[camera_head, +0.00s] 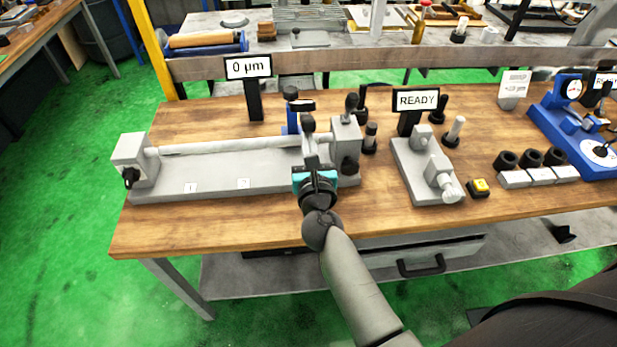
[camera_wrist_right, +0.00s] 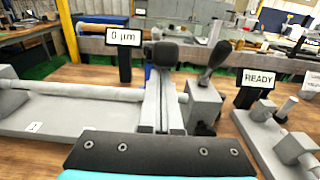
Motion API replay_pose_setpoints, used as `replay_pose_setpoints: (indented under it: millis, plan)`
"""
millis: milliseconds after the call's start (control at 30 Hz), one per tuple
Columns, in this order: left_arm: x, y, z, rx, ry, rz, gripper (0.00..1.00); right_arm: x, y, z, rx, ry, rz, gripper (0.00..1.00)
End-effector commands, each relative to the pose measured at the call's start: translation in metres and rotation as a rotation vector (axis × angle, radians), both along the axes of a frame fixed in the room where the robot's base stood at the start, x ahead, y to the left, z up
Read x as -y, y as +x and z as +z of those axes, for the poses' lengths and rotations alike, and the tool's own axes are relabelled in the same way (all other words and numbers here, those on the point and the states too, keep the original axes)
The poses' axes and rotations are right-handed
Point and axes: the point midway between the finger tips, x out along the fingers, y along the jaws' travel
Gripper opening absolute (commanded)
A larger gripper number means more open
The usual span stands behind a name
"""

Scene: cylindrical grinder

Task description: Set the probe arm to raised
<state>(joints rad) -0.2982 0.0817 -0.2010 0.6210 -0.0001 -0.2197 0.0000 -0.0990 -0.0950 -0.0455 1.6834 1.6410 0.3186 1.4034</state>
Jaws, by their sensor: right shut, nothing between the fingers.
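The grey bench fixture (camera_head: 230,178) holds a long pale shaft (camera_head: 220,146) lying between two end blocks. Near its right end a grey arm-like part with a dark knob (camera_head: 308,123) stands across the shaft; I take it as the probe arm. In the right wrist view this grey part (camera_wrist_right: 160,105) runs away from me toward a black block (camera_wrist_right: 160,54). My right gripper (camera_head: 314,177), teal and black, is shut and empty just in front of this part. I cannot tell whether they touch. My left gripper is not in view.
A sign reading "0 µm" (camera_head: 248,68) stands behind the fixture. A black-handled lever (camera_head: 351,105) rises from the right end block. To the right are a "READY" sign (camera_head: 416,100), another grey fixture (camera_head: 425,175) and a yellow button (camera_head: 480,187). Bare wood (camera_head: 385,210) lies in front.

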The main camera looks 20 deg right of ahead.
Motion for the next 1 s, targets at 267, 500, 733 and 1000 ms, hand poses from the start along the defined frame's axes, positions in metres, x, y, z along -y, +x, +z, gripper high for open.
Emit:
replay_pose_setpoints:
  millis: [267,500,733,1000]
  plan:
    - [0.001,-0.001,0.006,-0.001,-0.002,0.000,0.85,0.002,0.006,0.017,0.023,-0.006,0.000,0.00]
    - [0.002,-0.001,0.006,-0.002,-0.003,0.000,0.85,0.002,0.006,0.018,0.023,-0.009,0.000,0.00]
    - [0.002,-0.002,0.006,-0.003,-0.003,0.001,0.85,0.002,0.005,0.018,0.023,-0.011,0.000,0.00]
    - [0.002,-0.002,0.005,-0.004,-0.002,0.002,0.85,-0.006,-0.020,0.014,0.014,-0.005,0.001,0.00]
